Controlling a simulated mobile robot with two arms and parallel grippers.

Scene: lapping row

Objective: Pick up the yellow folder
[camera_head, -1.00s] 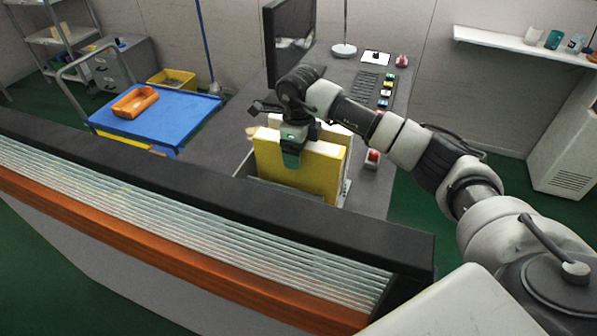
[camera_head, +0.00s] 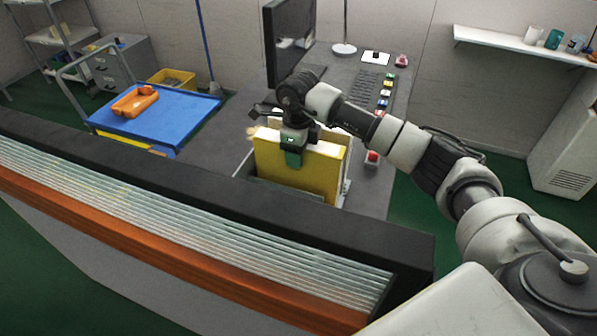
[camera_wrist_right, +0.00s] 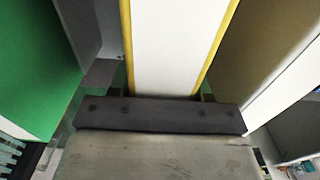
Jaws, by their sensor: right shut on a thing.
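The yellow folder (camera_head: 325,174) stands upright in a grey open-topped holder (camera_head: 346,188) on the grey desk. My right gripper (camera_head: 293,157) comes down from above and is shut on the folder's upper edge. In the right wrist view, the folder (camera_wrist_right: 176,45) shows as a white face between two yellow edges, running up to my gripper at the bottom. The fingertips are hard to make out there. The folder's lower part is hidden inside the holder. My left gripper is not in view.
A monitor (camera_head: 288,38) stands close behind my right wrist. A red button box (camera_head: 372,159) is right of the folder. A black-topped partition (camera_head: 200,190) runs across the front. A blue cart (camera_head: 175,115) with an orange tray (camera_head: 134,102) stands at left.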

